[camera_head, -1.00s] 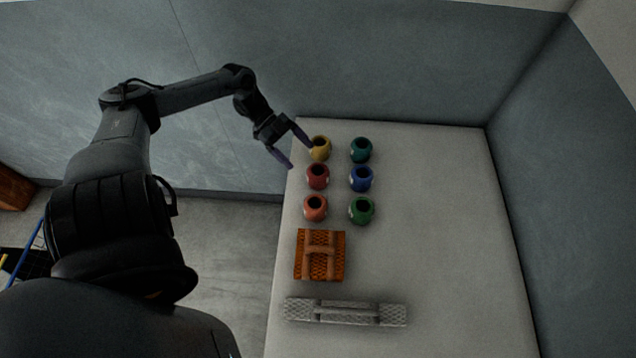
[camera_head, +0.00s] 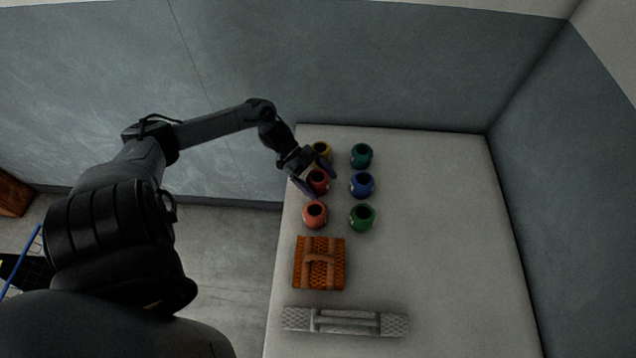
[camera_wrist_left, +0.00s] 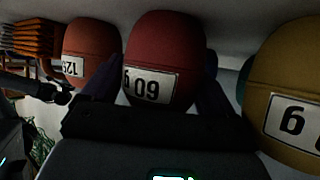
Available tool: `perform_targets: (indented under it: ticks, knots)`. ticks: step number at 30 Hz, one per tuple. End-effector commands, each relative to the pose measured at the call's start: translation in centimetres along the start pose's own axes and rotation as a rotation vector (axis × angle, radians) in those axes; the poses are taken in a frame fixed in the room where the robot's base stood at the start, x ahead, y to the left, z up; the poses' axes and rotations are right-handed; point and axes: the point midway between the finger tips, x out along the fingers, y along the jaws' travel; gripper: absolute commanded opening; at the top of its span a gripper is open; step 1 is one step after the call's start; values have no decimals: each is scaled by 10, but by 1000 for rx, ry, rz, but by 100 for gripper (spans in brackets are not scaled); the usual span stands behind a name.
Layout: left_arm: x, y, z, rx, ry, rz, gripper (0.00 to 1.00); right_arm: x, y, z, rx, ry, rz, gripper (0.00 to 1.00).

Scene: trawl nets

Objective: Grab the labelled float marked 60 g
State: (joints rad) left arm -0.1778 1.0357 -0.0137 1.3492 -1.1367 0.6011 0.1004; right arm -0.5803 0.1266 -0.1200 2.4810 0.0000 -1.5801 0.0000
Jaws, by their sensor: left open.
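The red float (camera_head: 319,180) stands on the pale table in the left column, middle row. In the left wrist view the red float (camera_wrist_left: 165,50) carries a white label that appears upside down and reads 60 g. My left gripper (camera_head: 324,186) is open, with its purple fingers on either side of the red float. It is not closed on it; whether a finger touches it I cannot tell. The gripper partly hides the float in the head view. My right gripper is not in view.
The yellow float (camera_head: 322,148) and orange float (camera_head: 315,215) stand close on either side. Teal (camera_head: 361,156), blue (camera_head: 362,185) and green (camera_head: 362,218) floats form the other column. An orange netted object (camera_head: 319,275) and a grey one (camera_head: 345,322) lie nearer. The table's right side is clear.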

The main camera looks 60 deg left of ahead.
Motion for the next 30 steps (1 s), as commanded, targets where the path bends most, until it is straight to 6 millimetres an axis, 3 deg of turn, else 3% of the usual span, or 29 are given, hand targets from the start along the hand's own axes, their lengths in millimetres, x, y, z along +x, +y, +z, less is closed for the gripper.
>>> perform_targets:
  ticks: [3, 11, 12, 20, 30]
  knots:
    - [10, 0, 0, 0, 1, 0, 87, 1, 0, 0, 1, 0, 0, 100]
    - [12, 0, 0, 0, -1, 0, 87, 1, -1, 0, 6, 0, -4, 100]
    - [12, 0, 0, 0, -1, 0, 86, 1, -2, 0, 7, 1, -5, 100]
    - [12, 0, 0, 0, -1, 0, 46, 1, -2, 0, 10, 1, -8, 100]
    - [10, 0, -2, 1, 0, 0, 44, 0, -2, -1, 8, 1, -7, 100]
